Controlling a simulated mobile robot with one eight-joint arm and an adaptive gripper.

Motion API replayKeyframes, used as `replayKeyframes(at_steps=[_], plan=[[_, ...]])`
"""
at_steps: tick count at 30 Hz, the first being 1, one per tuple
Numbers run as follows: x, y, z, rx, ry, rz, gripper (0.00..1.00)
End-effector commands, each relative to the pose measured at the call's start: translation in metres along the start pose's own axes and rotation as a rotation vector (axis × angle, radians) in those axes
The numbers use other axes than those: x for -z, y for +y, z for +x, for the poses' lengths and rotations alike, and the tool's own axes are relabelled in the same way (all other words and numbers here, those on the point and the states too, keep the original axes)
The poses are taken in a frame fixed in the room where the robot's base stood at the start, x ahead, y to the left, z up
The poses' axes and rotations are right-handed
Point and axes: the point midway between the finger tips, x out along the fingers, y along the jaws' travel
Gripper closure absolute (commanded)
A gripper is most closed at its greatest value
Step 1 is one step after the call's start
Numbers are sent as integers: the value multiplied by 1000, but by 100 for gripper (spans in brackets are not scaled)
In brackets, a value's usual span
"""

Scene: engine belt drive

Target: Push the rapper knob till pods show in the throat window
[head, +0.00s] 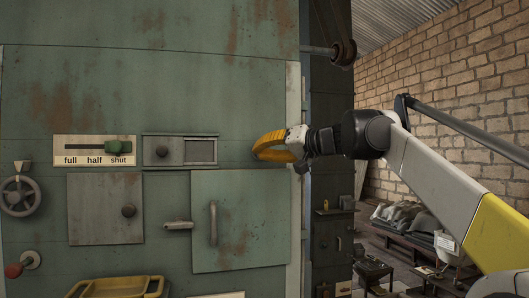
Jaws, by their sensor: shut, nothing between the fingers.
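A green, rust-stained machine front fills the left and middle of the head view. A small window (200,151) with a pale grey pane sits in a grey frame; I can make out no pods in it. A dark round knob (162,152) is just left of the pane in the same frame. A red knob (13,271) on a round mount sticks out at the lower left; which knob is the rapper is not marked. My gripper (258,150), with yellow curved fingers, is shut and empty. It is right of the window, in front of the panel, apart from both knobs.
A slider (118,147) stands at "shut" on a full-half-shut scale. Below are a hatch (105,209) with a knob, a handled door (240,220) and a yellow tray (118,287). A handwheel (20,196) is far left. Benches and sacks (400,216) stand right.

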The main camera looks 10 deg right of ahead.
Motion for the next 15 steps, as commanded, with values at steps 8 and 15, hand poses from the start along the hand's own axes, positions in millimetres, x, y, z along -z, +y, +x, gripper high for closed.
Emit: replayKeyframes(at_steps=[8,15], plan=[[-7,-5,-11,-1,1,0,100],[-13,-11,-22,-1,1,0,100]])
